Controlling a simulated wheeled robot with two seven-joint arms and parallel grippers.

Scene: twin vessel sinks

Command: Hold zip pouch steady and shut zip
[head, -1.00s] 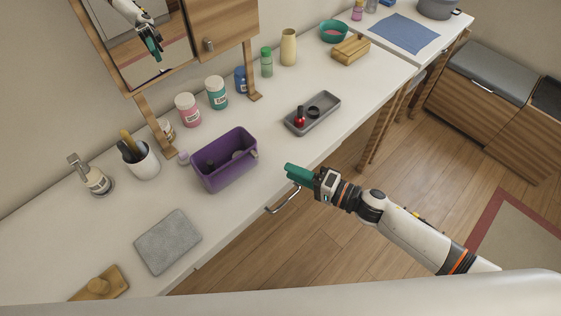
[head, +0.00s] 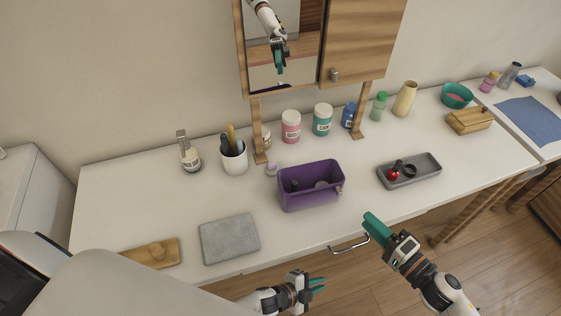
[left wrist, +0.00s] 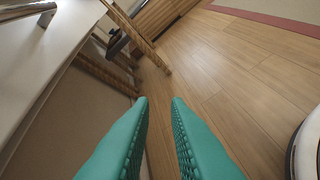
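The zip pouch looks like a purple, open-topped box (head: 311,200) on the white counter, with dark and pale small items inside. A small pale tab, perhaps the zip pull (head: 339,190), shows at its right end. My left gripper (head: 319,284) is in front of the counter's edge, below the pouch in the head view, apart from it. Its two teal fingers are apart and empty in the left wrist view (left wrist: 160,100). My right gripper (head: 373,222) is off the counter's front edge, right of and nearer than the pouch, touching nothing; its finger gap is hidden by the angle.
A grey tray (head: 428,176) with a red item lies right of the pouch. A grey cloth (head: 229,240) lies left. A cup (head: 234,162), jars and bottles stand behind. A drawer handle (head: 349,245) juts from the front. Counter between pouch and front edge is clear.

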